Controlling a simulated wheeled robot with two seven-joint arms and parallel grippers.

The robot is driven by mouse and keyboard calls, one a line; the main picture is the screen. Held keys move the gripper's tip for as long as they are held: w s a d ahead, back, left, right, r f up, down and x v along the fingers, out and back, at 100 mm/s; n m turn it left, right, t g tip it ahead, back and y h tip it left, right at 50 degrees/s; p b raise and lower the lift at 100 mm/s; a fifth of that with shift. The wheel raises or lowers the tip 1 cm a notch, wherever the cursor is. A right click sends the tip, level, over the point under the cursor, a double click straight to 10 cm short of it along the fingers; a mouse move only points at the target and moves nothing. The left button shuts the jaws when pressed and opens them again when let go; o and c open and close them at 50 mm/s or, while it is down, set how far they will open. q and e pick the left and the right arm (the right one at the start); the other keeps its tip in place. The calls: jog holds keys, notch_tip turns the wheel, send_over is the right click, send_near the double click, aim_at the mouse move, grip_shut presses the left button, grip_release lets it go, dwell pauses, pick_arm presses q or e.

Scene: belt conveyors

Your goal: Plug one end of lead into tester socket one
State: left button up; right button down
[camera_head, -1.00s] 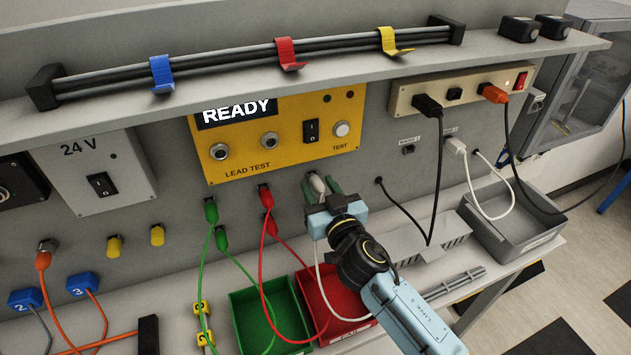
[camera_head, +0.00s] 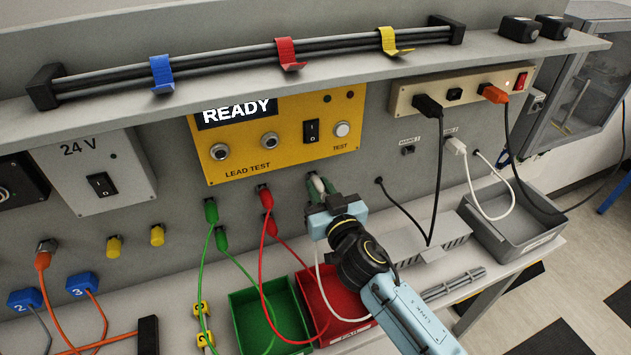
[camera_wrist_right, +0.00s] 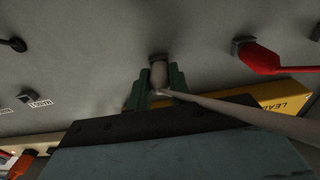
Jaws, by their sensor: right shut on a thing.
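The yellow tester (camera_head: 235,178) reads READY and has two round sockets, left (camera_head: 219,151) and right (camera_head: 269,138), both empty. No socket numbers are legible. My right gripper (camera_head: 319,185) is below the tester's right side, its green fingers shut on the white plug (camera_wrist_right: 159,75) of a white lead (camera_head: 320,262). In the right wrist view the plug's tip meets a dark wall socket (camera_wrist_right: 158,57); how deep it sits is unclear. My left gripper is out of view.
Green (camera_head: 210,210) and red (camera_head: 267,199) plugs sit in wall sockets left of my right gripper, their leads hanging down. A green bin (camera_head: 241,297) and a red bin (camera_head: 312,283) stand below. A power strip (camera_head: 464,87) and a grey tray (camera_head: 547,238) are at right.

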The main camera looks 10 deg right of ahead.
aim_at(322, 194)
jog(key=shift+s, duration=0.1)
jog(key=shift+s+d, duration=0.25)
jog(key=shift+s, duration=0.95)
jog(key=shift+s+d, duration=0.25)
jog(key=shift+s, duration=0.95)
jog(key=s+a+r+p, duration=0.1)
jog(key=s+a+r, duration=0.3)
jog(key=a+r, duration=0.35)
jog(key=s+a+r+p, duration=0.1)
jog(key=s+a+r, duration=0.3)
jog(key=a+r, duration=0.4)
jog(key=shift+w+a+f, duration=0.25)
jog(key=shift+w, duration=0.45)
jog(key=shift+w+a+f, duration=0.2)
jog(key=shift+w+a, duration=0.1)
jog(key=shift+w, duration=0.4)
jog(key=shift+w+a+f, duration=0.25)
jog(key=shift+w, duration=0.45)
jog(key=shift+w+a+b, duration=0.15)
jog(key=shift+w+b, duration=0.15)
jog(key=shift+w, duration=0.4)
